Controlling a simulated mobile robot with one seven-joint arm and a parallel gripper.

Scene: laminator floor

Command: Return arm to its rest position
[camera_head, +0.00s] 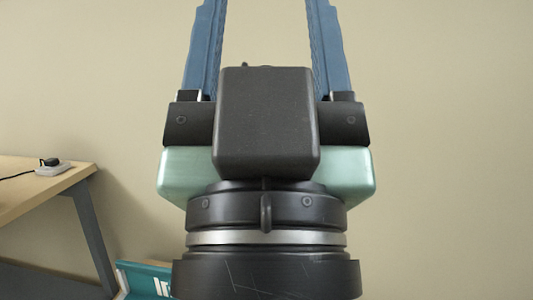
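My gripper (262,20) fills the middle of the head view and points up. Its two blue fingers stand wide apart, and their tips run out of the top of the picture. Nothing shows between the visible parts of the fingers; only the plain wall is behind them. The dark block, pale green housing and black wrist with a silver ring below the fingers are mine. The rest of my arm is out of view.
A wooden table (40,203) with grey legs stands at the left. On it lies a white socket block (54,170) with a black plug and cable. A teal item with white lettering (146,281) sits low, partly hidden by my wrist. A beige wall (450,150) fills the background.

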